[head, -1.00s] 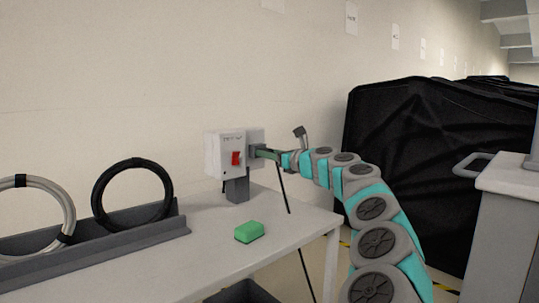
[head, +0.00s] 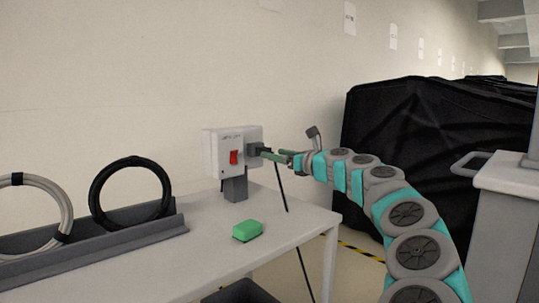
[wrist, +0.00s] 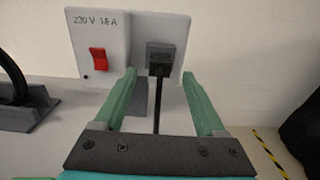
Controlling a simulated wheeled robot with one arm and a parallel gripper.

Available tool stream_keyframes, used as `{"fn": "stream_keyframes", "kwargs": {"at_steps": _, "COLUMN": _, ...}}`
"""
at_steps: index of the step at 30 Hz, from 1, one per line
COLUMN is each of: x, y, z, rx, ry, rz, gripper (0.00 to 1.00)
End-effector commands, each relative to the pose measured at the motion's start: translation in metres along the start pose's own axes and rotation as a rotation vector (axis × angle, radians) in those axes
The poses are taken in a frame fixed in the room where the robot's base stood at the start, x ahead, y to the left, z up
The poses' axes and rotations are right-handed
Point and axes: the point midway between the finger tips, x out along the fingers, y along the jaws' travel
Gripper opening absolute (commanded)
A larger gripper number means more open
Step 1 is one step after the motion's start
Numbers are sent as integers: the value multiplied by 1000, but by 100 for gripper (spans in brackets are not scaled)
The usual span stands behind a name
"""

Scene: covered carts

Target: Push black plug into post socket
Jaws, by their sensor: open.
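The black plug (head: 255,149) sits against the right face of the white post socket box (head: 220,158), with no gap that I can see. It also shows in the wrist view (wrist: 161,59), square to the face, its black cord (wrist: 156,112) hanging down. My gripper (head: 270,155) is open. In the wrist view its two green fingers (wrist: 159,76) are spread to either side of the plug and cord, apart from them. The fingertips are just short of the plug body. The plug's pins are hidden.
The box has a red switch (wrist: 98,60) and stands on a grey post (head: 236,188) on the white table (head: 200,255). A green block (head: 248,230) lies in front. Coiled cables in a grey rack (head: 130,232) are at left. A black covered cart (head: 430,150) stands at right.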

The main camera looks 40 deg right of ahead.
Motion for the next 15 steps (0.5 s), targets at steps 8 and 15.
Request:
{"fn": "stream_keyframes", "kwargs": {"at_steps": 8, "x": -28, "y": -1, "z": 1, "rx": -1, "ry": -1, "rz": -1, "gripper": 73}}
{"fn": "stream_keyframes", "kwargs": {"at_steps": 15, "x": -29, "y": 0, "z": 0, "rx": -1, "ry": 0, "rz": 0, "gripper": 73}}
